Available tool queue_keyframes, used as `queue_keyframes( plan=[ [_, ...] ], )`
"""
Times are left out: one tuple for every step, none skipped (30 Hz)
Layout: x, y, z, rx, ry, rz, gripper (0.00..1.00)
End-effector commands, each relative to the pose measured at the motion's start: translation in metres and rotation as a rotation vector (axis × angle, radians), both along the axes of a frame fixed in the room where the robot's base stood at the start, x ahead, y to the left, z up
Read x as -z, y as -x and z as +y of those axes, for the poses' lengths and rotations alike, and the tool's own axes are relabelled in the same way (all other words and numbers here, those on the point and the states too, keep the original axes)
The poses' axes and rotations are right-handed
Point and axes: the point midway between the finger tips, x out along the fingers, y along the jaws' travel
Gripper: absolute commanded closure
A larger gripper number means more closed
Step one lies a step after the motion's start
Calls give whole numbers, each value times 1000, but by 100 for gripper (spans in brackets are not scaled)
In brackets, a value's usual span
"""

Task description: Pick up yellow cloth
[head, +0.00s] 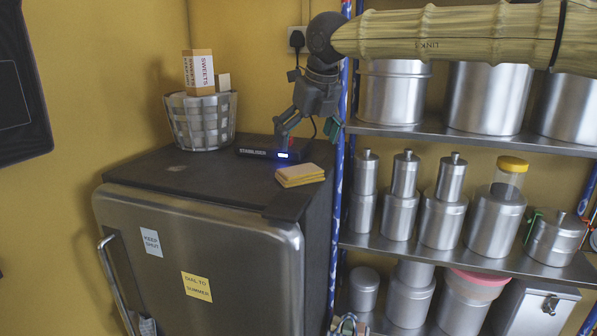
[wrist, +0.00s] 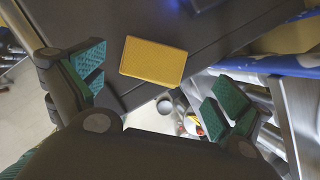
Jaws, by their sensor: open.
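The yellow cloth (head: 300,175) is a small folded stack lying flat on the dark fridge top, near its front right edge. In the wrist view it is a yellow rectangle (wrist: 153,61), slightly tilted, just ahead of the gap between the fingers. My gripper (head: 307,134) points down above the fridge top, over and a little behind the cloth. Its green-padded fingers are spread wide and empty, also in the wrist view (wrist: 158,92). Nothing hides the cloth in either view.
A stabiliser box (head: 274,152) with a blue light sits just behind the cloth. A woven steel basket (head: 201,122) holding boxes stands at the back left of the fridge (head: 185,260). Shelves of steel canisters (head: 440,240) stand close on the right, beside a blue post.

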Motion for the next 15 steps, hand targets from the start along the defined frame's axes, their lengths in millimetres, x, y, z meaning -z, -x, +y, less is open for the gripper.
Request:
queue_keyframes(
  plan=[
    [4,0,0,0,0,0,0],
    [7,-2,1,0,1,0,0],
    [13,-4,1,-1,2,0,0],
    [16,-7,2,-1,2,0,0],
    [20,-10,3,0,1,2,0],
    [24,-15,3,0,1,3,0],
    [28,-19,4,0,0,5,0],
    [31,-22,5,0,0,8,0],
    [33,-25,5,-1,0,10,0],
    [35,-27,6,-1,0,11,0],
    [38,-28,6,-1,1,13,0],
    [41,-30,8,-2,1,15,0],
    [44,-31,8,-3,1,16,0],
    [47,-32,9,-3,1,17,0],
    [51,-32,9,-4,1,17,0]
  ],
)
